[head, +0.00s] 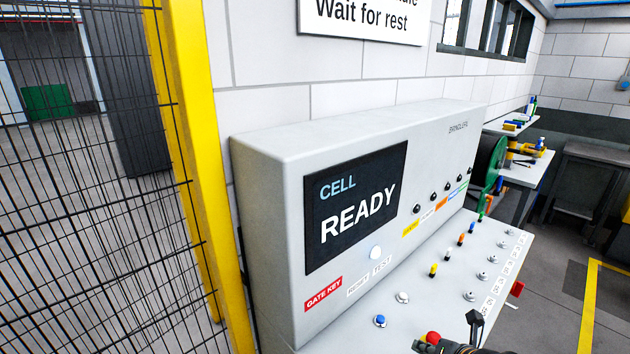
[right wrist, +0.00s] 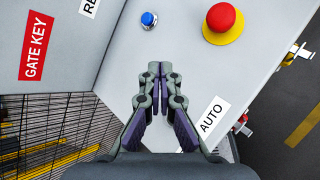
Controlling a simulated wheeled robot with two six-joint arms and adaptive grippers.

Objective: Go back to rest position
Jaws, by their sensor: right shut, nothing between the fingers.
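My right gripper (head: 425,346) shows at the bottom edge of the head view, mostly cut off, in front of the sloped console. In the right wrist view its two fingers (right wrist: 154,72) are closed together with nothing between them. They are over the grey console (right wrist: 125,65), apart from the blue button (right wrist: 148,19) and the red stop button (right wrist: 222,22) on its yellow base. The red button also shows in the head view (head: 433,337). My left gripper is not in view.
The console screen (head: 355,208) reads CELL READY. A wire fence (head: 90,230) with a yellow post (head: 190,160) stands at the left. Several knobs and coloured switches cover the console. Shelves (head: 525,165) with parts stand at the back right. Open floor (head: 560,285) lies at the right.

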